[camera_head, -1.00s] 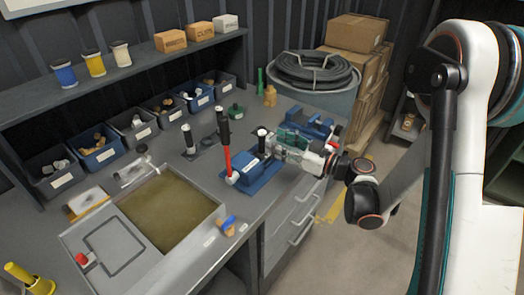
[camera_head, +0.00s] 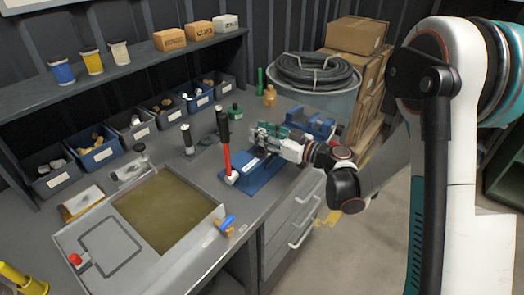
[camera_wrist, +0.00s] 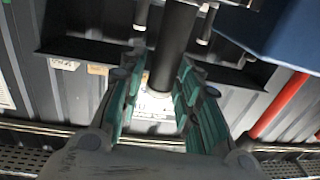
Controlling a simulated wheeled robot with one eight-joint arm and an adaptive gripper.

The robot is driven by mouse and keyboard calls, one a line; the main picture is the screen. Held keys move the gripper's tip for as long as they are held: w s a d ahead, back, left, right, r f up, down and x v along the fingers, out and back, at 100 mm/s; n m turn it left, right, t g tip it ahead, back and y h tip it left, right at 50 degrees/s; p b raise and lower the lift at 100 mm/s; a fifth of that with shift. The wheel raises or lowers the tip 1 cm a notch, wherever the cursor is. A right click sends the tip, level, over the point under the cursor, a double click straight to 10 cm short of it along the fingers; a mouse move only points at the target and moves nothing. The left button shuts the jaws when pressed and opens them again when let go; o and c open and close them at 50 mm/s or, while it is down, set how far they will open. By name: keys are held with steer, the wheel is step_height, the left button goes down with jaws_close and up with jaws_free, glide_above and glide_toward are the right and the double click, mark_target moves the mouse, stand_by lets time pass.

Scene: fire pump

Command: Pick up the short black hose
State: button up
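The short black hose (camera_wrist: 172,45) is a dark upright cylinder in the wrist view, between the two green-padded fingers of my gripper (camera_wrist: 162,62). The fingers are spread on either side of it, and a gap shows at least on the left. In the head view my gripper (camera_head: 268,135) reaches in from the right over the blue holder (camera_head: 262,174) on the bench. There the fingers largely hide the hose. Whether either finger touches it is not clear.
A red-handled tool with a black grip (camera_head: 224,130) stands close left of my gripper. A blue vise-like device (camera_head: 312,123) is behind right. Parts bins (camera_head: 97,150) line the back, and a sunken tray (camera_head: 165,212) lies front left.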

jaws_close()
steer(key=shift+r, duration=0.15)
